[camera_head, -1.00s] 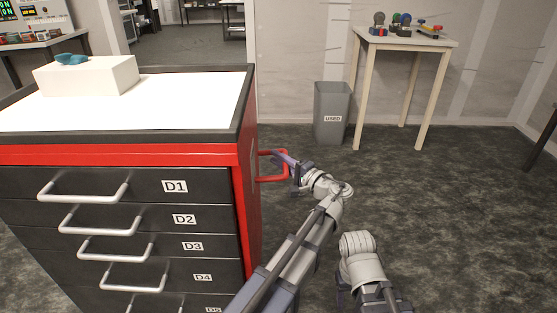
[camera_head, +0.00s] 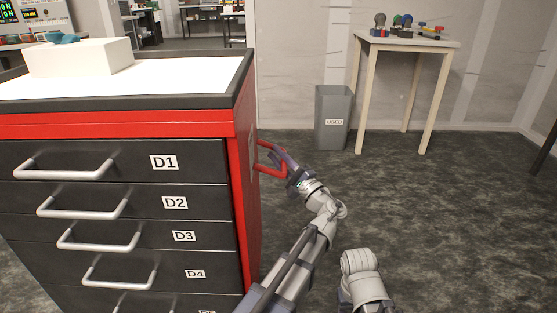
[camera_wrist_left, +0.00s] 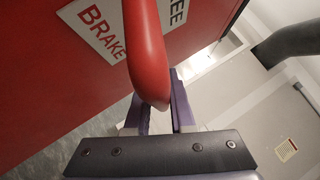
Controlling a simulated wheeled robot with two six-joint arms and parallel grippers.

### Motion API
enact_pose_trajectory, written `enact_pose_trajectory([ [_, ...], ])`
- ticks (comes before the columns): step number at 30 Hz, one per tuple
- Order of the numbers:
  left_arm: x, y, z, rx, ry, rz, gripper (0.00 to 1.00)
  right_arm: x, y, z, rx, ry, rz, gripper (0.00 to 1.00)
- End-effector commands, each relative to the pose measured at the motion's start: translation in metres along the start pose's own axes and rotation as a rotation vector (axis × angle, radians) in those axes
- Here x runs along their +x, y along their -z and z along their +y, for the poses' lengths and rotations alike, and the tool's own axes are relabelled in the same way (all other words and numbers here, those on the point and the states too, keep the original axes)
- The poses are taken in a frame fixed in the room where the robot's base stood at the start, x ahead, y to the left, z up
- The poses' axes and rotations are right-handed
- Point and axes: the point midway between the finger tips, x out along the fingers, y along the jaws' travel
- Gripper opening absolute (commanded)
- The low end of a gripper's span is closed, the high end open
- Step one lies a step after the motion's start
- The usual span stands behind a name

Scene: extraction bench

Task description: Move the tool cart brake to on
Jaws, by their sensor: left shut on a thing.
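The tool cart (camera_head: 243,190) is a red and black drawer cabinet filling the left of the head view. A red handle (camera_head: 270,169) stands out from its right side. My left gripper (camera_head: 283,164) is shut on this handle at its outer part. In the left wrist view the red handle (camera_wrist_left: 147,55) runs down between the fingers of my left gripper (camera_wrist_left: 160,112). A white label (camera_wrist_left: 100,28) on the red panel beside it reads BRAKE, and part of another word ending in EE. My right arm (camera_head: 362,280) shows at the bottom; its gripper is out of view.
A grey bin (camera_head: 333,108) marked USED stands beyond the gripper, by a small table (camera_head: 410,41) with several small objects. A white box (camera_head: 80,57) sits on the cart top. The dark floor right of the cart is clear.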

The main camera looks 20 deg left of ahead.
Motion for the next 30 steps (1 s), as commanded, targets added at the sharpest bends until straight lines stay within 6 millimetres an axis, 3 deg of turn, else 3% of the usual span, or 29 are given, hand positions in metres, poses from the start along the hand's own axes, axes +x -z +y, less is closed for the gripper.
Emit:
enact_pose_trajectory([
  [17, 0.0001, -0.0008, 0.0031, -0.003, -0.004, -0.001, 0.00, 0.0018, 0.0001, -0.0002, 0.000, 0.000, 0.000, 0.57],
  [18, 0.0001, -0.0007, 0.0031, -0.003, -0.004, -0.001, 0.27, 0.0017, 0.0001, -0.0002, 0.000, 0.000, 0.000, 0.57],
  [25, 0.0000, -0.0004, 0.0027, -0.003, -0.003, -0.001, 0.52, 0.0017, 0.0001, -0.0002, 0.000, 0.000, 0.000, 0.57],
  [30, -0.0001, -0.0003, 0.0025, -0.003, -0.002, -0.001, 0.52, 0.0017, 0.0001, -0.0002, 0.000, 0.000, 0.000, 0.57],
])
